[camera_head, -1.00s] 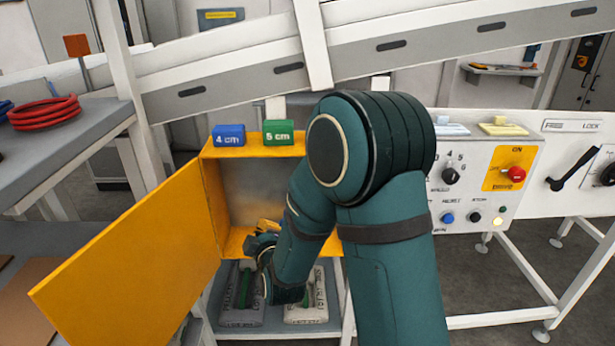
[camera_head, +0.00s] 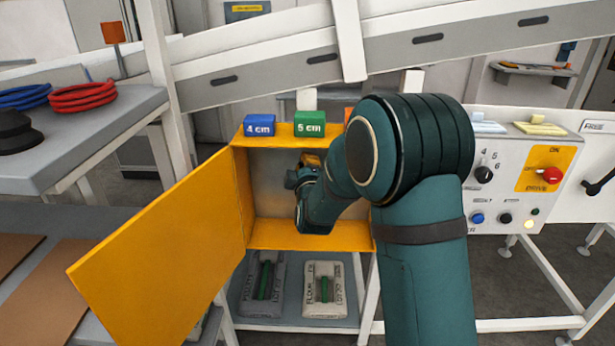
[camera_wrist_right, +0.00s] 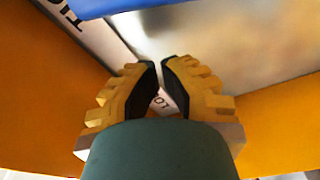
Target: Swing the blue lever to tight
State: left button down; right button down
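My right arm reaches into the open orange cabinet (camera_head: 310,240). My right gripper (camera_head: 308,163) is small and partly hidden by its own wrist there. In the right wrist view its two yellow-toothed fingers (camera_wrist_right: 160,68) come nearly together at the tips, with a narrow gap. A pale surface with dark letters shows between them; I see nothing clearly held. A blue bar (camera_wrist_right: 105,7), probably the lever, crosses the top edge of that view, beyond the fingertips and apart from them. The lever is not visible in the head view. My left gripper is not in view.
The orange door (camera_head: 165,260) stands open to the left. A blue 4 cm block (camera_head: 260,125) and a green 5 cm block (camera_head: 309,123) sit on the cabinet top. Two grey weights (camera_head: 325,290) lie below. A control panel (camera_head: 510,185) stands right.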

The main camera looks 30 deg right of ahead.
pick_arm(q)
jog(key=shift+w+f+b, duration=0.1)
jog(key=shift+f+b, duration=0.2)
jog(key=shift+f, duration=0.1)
pick_arm(e)
jog(key=shift+s+d+f, duration=0.35)
jog(key=shift+s+d, duration=0.3)
jog(key=shift+s, duration=0.05)
jog(key=shift+s+d+f, duration=0.3)
jog(key=shift+s+d, duration=0.35)
